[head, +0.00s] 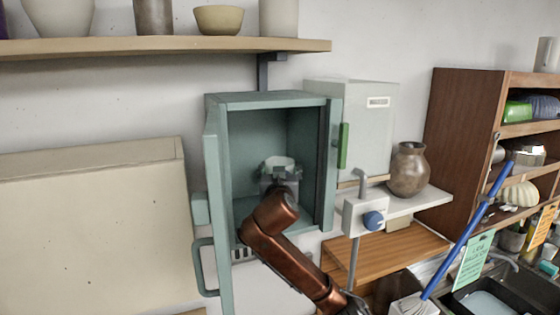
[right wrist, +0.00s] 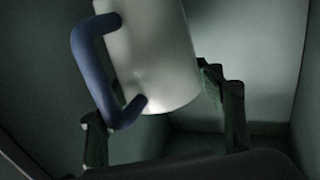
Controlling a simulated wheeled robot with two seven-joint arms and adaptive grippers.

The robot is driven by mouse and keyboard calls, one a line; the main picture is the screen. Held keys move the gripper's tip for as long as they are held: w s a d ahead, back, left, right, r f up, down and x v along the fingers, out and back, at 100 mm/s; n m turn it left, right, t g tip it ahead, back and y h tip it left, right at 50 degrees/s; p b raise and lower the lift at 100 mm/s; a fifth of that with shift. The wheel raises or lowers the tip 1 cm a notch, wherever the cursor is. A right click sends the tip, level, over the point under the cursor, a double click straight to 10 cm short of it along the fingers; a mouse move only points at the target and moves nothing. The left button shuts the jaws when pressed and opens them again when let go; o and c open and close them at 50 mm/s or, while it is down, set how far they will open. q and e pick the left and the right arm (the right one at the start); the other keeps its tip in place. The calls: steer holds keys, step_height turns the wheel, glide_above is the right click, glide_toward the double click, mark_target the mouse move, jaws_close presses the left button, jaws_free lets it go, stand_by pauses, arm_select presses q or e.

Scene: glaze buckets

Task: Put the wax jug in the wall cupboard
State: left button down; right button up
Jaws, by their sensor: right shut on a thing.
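The wall cupboard (head: 265,100) is teal and stands open under the shelf. The wax jug shows in the right wrist view (right wrist: 155,55) as a pale, smooth vessel with a dark blue handle (right wrist: 90,70). In the head view only a small whitish part of the jug (head: 278,163) shows inside the cupboard, above my gripper. My right gripper (head: 280,182) is inside the opening, shut on the jug, with its fingers on either side of it (right wrist: 165,120). I cannot tell whether the jug touches the cupboard floor. My left gripper is not in view.
An open teal door (head: 213,185) with a looped handle stands at the cupboard's left. A brown vase (head: 408,170) stands further right. A wooden shelf (head: 170,45) with vessels runs above.

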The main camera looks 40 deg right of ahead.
steer(key=shift+f+p, duration=0.75)
steer(key=shift+f, duration=0.75)
steer(key=shift+w+d+f+p, duration=0.1)
steer(key=shift+f+p, duration=0.3)
steer(key=shift+p, duration=0.1)
steer(key=shift+f, duration=0.15)
steer(key=shift+f, duration=0.15)
steer(key=o, duration=1.3)
steer(key=shift+f, duration=0.1)
steer(key=o, duration=0.5)
steer(key=shift+c, duration=0.2)
